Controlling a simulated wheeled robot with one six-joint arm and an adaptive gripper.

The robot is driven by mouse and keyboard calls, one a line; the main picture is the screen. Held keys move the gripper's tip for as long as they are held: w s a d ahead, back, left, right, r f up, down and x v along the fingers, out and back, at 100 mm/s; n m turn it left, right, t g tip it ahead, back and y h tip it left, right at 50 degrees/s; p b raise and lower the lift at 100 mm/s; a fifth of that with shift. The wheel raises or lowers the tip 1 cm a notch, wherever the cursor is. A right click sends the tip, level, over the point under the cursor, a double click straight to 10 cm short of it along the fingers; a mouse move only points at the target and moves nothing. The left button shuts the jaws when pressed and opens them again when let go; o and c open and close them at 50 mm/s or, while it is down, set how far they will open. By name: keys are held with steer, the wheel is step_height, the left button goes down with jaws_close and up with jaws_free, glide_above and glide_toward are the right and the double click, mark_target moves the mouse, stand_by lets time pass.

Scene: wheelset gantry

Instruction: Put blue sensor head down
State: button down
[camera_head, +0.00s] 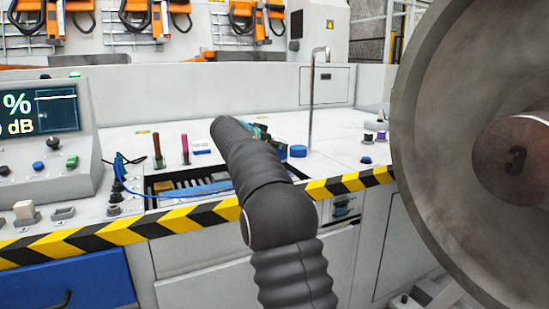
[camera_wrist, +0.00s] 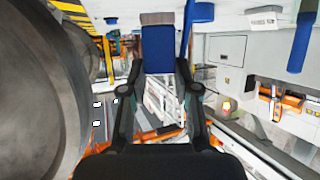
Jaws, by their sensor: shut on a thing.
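The blue sensor head (camera_wrist: 158,50), a blue block with a grey end, is between the fingers of my gripper (camera_wrist: 160,58) in the wrist view. The gripper is shut on it. In the head view my dark ribbed arm reaches over the bench and hides most of the gripper and the sensor head. A small teal part shows just past the arm's end. I cannot tell whether the sensor head touches the bench top (camera_head: 235,140).
A recessed tray (camera_head: 165,190) with a blue cable lies left of my arm. Red and brown upright pins (camera_head: 185,149), a blue round piece (camera_head: 297,151) and a thin metal post (camera_head: 311,105) stand nearby. A large wheel (camera_head: 440,110) fills the right. A control panel (camera_head: 45,140) stands left.

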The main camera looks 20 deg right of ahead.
steer(key=shift+w+a+f, duration=0.1)
steer(key=shift+w+f, duration=0.05)
steer(key=shift+f, duration=0.65)
steer(key=shift+w+a+f, duration=0.1)
steer(key=shift+f, duration=0.65)
steer(key=shift+w+a+f, duration=0.1)
steer(key=shift+w+f, duration=0.05)
steer(key=shift+f, duration=0.65)
steer(key=shift+f+b, duration=0.15)
steer(key=shift+b, duration=0.15)
steer(key=c, duration=0.8)
jaws_free()
steer(key=shift+c, duration=0.2)
steer(key=shift+r+p, duration=0.3)
steer(key=shift+p, duration=0.1)
steer(key=b+v, duration=0.1)
steer(key=v, duration=1.1)
steer(key=shift+b, duration=0.35)
